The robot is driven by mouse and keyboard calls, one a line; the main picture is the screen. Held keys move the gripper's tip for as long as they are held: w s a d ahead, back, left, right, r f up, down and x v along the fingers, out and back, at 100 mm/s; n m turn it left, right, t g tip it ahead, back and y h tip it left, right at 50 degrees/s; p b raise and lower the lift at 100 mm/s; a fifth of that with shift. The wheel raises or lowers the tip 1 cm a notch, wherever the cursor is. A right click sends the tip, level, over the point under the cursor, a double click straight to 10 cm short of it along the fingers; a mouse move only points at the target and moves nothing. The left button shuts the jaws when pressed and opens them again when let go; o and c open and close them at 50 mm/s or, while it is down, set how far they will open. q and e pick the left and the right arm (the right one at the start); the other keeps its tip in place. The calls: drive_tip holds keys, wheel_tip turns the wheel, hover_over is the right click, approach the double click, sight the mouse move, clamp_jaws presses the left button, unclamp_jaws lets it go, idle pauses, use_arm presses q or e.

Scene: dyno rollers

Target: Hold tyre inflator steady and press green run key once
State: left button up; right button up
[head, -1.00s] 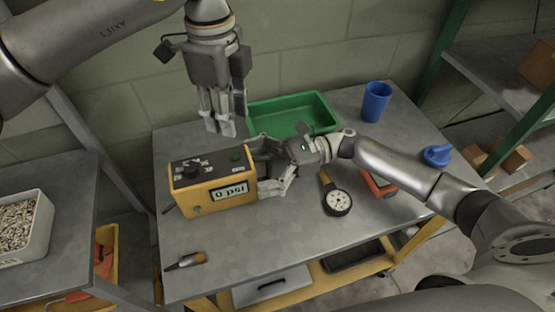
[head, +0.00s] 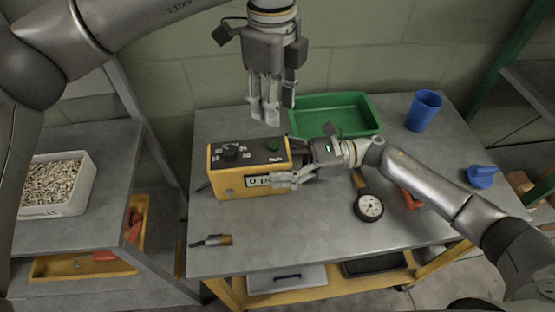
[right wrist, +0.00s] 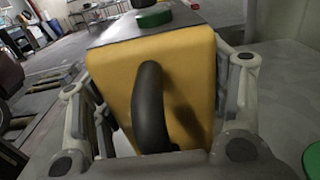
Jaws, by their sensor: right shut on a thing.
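The tyre inflator is a yellow box (head: 228,185) with a dark top panel, standing upright on the grey workbench. Its panel carries a black knob (head: 230,151) and the green run key (head: 272,145). The front display (head: 258,181) shows a 0, the rest hidden by my right gripper. My right gripper (head: 285,178) is shut on the inflator's right end. The right wrist view shows its fingers on both sides of the yellow body (right wrist: 180,75), with a black handle between them. My left gripper (head: 268,118) points down, empty, above and behind the green key, apart from it; its finger gap is unclear.
A green tray (head: 340,130) sits behind my right gripper. A blue cup (head: 424,110), a round gauge (head: 369,206), a red object (head: 410,199) and a blue item (head: 482,176) lie right. A small tool (head: 212,241) lies front left. The front middle of the bench is clear.

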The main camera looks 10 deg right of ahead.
use_arm(q)
drive_tip(key=shift+c, duration=0.2)
use_arm(e)
drive_tip(key=c, duration=0.7)
use_arm(q)
clamp_jaws()
use_arm(e)
drive_tip(key=shift+o, duration=0.2)
idle(0.3)
